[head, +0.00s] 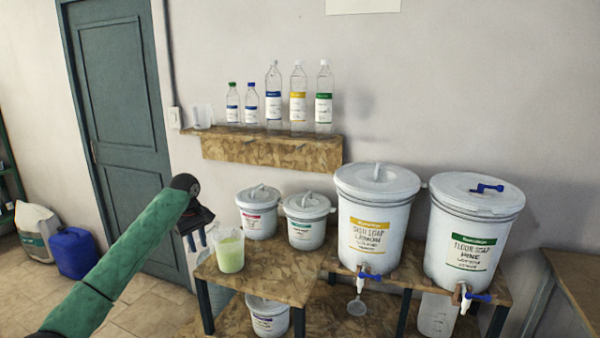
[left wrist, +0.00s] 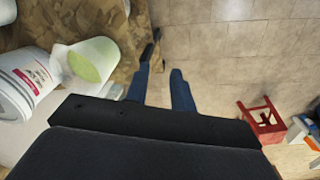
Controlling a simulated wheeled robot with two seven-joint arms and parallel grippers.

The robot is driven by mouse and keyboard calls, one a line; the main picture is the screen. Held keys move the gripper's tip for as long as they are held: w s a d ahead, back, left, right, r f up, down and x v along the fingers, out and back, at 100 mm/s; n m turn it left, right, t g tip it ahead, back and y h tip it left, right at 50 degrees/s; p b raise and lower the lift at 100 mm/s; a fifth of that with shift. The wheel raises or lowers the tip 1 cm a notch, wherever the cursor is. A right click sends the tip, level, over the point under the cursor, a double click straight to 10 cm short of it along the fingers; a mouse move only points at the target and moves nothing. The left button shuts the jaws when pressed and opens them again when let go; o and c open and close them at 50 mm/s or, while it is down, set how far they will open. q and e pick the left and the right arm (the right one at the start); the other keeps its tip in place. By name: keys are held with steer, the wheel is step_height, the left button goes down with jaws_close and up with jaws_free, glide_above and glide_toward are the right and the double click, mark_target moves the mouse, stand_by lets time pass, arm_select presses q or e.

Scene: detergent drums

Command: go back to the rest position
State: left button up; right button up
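My left gripper (head: 197,238) is raised at the left, in front of the door side of the wall. In the left wrist view its two blue fingers (left wrist: 160,85) stand apart with nothing between them. A clear jug (head: 230,252) of pale green liquid stands upright on the left part of the wooden stand, just right of the gripper and apart from it. The jug also shows in the left wrist view (left wrist: 93,62), to the left of the fingers. My right gripper is not in view.
The wooden stand (head: 265,275) holds two small white buckets (head: 259,215) and two large drums with blue taps, the yellow-labelled drum (head: 372,225) and the green-labelled drum (head: 470,235). Several bottles line the wall shelf (head: 270,150). A red crate (left wrist: 262,122) stands on the floor.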

arm_select(q)
steer(key=w+d+r+m+t, duration=0.2)
steer(key=w+r+m+t, duration=0.65)
steer(key=w+m, duration=0.2)
steer(key=s+d+f+m, duration=0.1)
steer(key=s+d+f, duration=0.2)
steer(key=s+f, duration=0.7)
steer(key=s+d+f+m, duration=0.15)
steer(key=s+f, duration=0.25)
steer(key=f, duration=1.2)
steer(key=s+d+f, duration=0.3)
steer(key=s+f, duration=0.4)
steer(key=f, duration=0.6)
steer(key=s+d+f+n+g, duration=0.1)
steer(key=s+f+g, duration=0.1)
steer(key=s+f, duration=1)
steer(key=s+d+f+g, duration=0.25)
steer(key=s+f, duration=0.75)
steer(key=s, duration=0.5)
steer(key=s+f+g, duration=0.1)
steer(key=s+f, duration=0.2)
steer(key=s, duration=0.5)
steer(key=s+d+f+g, duration=0.1)
steer(key=s+f, duration=0.3)
steer(key=s, duration=0.4)
steer(key=s+f+g, duration=0.1)
steer(key=s+f, duration=0.2)
steer(key=s, duration=0.6)
steer(key=shift+d+f+g, duration=0.3)
steer(key=shift+d, duration=0.05)
